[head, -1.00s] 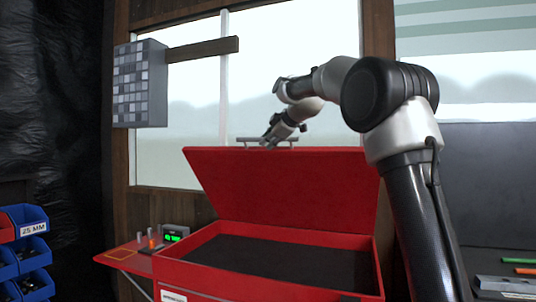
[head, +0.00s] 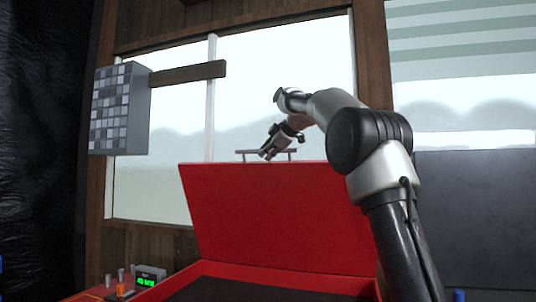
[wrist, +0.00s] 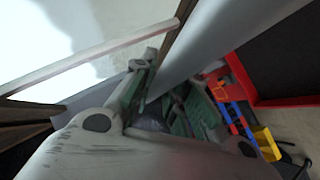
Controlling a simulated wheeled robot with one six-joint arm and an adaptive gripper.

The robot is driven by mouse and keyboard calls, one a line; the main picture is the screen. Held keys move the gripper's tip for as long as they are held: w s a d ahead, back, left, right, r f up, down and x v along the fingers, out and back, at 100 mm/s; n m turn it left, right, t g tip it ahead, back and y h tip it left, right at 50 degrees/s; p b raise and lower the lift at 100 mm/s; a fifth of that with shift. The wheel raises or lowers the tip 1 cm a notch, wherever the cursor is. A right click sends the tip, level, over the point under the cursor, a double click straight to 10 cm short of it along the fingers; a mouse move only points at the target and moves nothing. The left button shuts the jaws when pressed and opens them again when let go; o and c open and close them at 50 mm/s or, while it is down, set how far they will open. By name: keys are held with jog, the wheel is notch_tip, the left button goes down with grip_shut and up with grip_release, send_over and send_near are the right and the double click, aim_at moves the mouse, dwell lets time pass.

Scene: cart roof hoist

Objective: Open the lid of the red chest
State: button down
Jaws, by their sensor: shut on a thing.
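The red chest (head: 235,272) stands open in front of me, its dark inside partly visible at the bottom of the head view. Its red lid (head: 280,215) is raised steeply, close to upright, with the hinge side low. A grey handle (head: 284,151) stands along the lid's top edge. In the wrist view my gripper (wrist: 150,92) is at a grey bar that looks like the handle (wrist: 230,32); the exact contact is hard to make out.
A grey checkered box (head: 120,108) hangs at the left on a wooden beam (head: 188,73). A small display with green digits (head: 147,279) stands left of the chest. A window (head: 160,170) lies behind the lid.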

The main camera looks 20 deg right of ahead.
jog(key=shift+a+r, duration=0.1)
jog(key=shift+r, duration=0.1)
jog(key=c, duration=1.4)
grip_release()
jog(key=shift+a, duration=0.1)
jog(key=shift+f, duration=0.1)
jog(key=v, duration=1.2)
jog(key=shift+s, duration=0.1)
jog(key=shift+f, duration=0.1)
